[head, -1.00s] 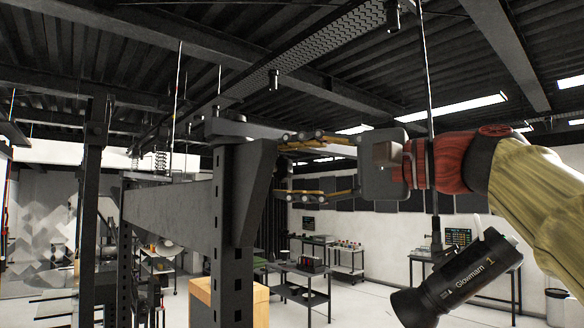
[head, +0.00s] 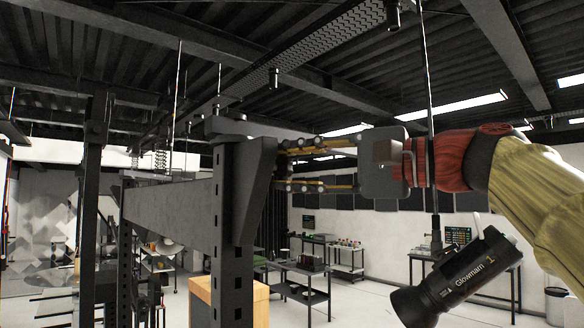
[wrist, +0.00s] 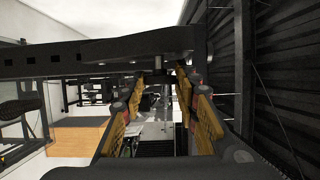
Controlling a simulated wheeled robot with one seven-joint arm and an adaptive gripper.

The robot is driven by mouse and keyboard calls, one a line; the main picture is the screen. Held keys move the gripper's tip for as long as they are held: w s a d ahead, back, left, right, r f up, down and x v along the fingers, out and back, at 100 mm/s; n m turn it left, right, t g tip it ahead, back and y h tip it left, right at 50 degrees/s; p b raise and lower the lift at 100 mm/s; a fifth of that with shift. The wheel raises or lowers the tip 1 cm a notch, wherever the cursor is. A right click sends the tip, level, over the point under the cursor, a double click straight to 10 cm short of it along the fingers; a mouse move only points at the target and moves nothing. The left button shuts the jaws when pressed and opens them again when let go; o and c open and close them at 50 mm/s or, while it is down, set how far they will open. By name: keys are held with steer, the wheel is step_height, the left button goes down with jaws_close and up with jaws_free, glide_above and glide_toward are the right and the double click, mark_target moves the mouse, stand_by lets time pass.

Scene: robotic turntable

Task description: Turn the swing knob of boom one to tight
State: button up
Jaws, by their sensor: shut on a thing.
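My gripper (head: 281,166) reaches in from the right with its yellow-brown fingers nearly level. Its tips are at the right edge of the dark grey upright and bracket (head: 256,190) that carry the boom arm (head: 170,212). In the wrist view my gripper (wrist: 168,78) has its fingertips either side of a small dark knob (wrist: 162,77) under the grey boom bar (wrist: 100,57). The fingers are shut on it. In the head view the bracket hides the knob, so its turn angle cannot be read.
A black lamp (head: 455,278) marked "Glowmam 1" hangs on a thin rod (head: 430,110) below my forearm. Work tables (head: 300,280) stand behind. Dark roof beams run overhead.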

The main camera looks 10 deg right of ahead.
steer(key=shift+r+p, duration=0.1)
steer(key=shift+p, duration=0.45)
steer(key=g+h+p, duration=0.1)
steer(key=p, duration=0.4)
steer(key=shift+w+r+m+h, duration=0.1)
steer(key=shift+r+m+h, duration=0.2)
steer(key=shift+r+m, duration=0.1)
steer(key=m+g+h+p, duration=0.1)
steer(key=g+h+p, duration=0.1)
steer(key=p, duration=0.5)
steer(key=shift+r, duration=0.15)
steer(key=shift+w+a+g+h+p, duration=0.1)
steer(key=shift+w+g+h+p, duration=0.05)
steer(key=shift+g+h+p, duration=0.7)
steer(key=shift+f+m+g+h, duration=0.2)
steer(key=shift+m+g+h, duration=0.3)
steer(key=shift+g+h, duration=0.55)
steer(key=shift+g, duration=0.1)
steer(key=o, duration=1.1)
steer(key=shift+w, duration=0.1)
steer(key=shift+r, duration=0.1)
steer(key=shift+t, duration=0.3)
